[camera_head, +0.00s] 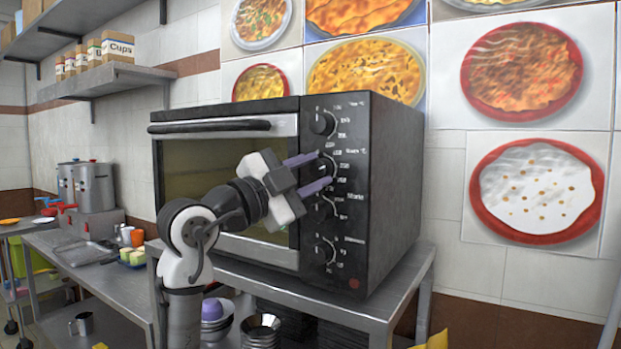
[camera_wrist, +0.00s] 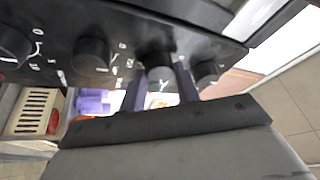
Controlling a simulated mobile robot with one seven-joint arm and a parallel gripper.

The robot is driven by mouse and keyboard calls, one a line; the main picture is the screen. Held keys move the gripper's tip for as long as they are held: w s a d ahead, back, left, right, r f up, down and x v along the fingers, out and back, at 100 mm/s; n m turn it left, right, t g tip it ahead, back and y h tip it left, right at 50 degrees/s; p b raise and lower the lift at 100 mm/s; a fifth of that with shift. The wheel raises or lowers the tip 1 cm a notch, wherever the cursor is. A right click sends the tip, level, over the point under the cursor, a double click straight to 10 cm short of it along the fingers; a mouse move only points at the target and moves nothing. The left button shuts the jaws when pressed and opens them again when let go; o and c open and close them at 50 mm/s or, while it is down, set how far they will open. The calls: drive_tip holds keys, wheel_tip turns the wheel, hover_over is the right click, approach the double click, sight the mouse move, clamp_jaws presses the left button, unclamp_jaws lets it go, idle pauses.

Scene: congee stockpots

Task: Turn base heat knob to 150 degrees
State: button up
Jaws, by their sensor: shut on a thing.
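A black toaster oven (camera_head: 388,170) has a column of several round knobs on its right front panel. The second knob from the top (camera_head: 327,166) has a blurred label above it that looks like the base heat one. My gripper (camera_head: 322,170) reaches in from the left, with its two purple-grey fingers on either side of this knob. In the wrist view, the knob (camera_wrist: 160,78) sits between the fingers, and my gripper is shut on it. The dial numbers and the knob's pointer are too small and partly hidden to read.
The top knob (camera_head: 322,123) and third knob (camera_head: 325,208) are close to the fingers. The bottom knob (camera_head: 326,251) is clear below. The oven's door handle (camera_head: 212,126) runs along the door top. Bowls (camera_head: 262,328) stand on the shelf beneath.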

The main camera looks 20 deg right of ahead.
drive_tip(key=shift+r+m+g, duration=0.1)
drive_tip(key=shift+m+g, duration=0.5)
drive_tip(key=shift+m, duration=0.7)
drive_tip(key=o, duration=1)
drive_tip(key=shift+c, duration=0.2)
drive_tip(key=b+v, duration=0.3)
drive_tip(key=v, duration=1.1)
drive_tip(key=shift+r+b, duration=0.3)
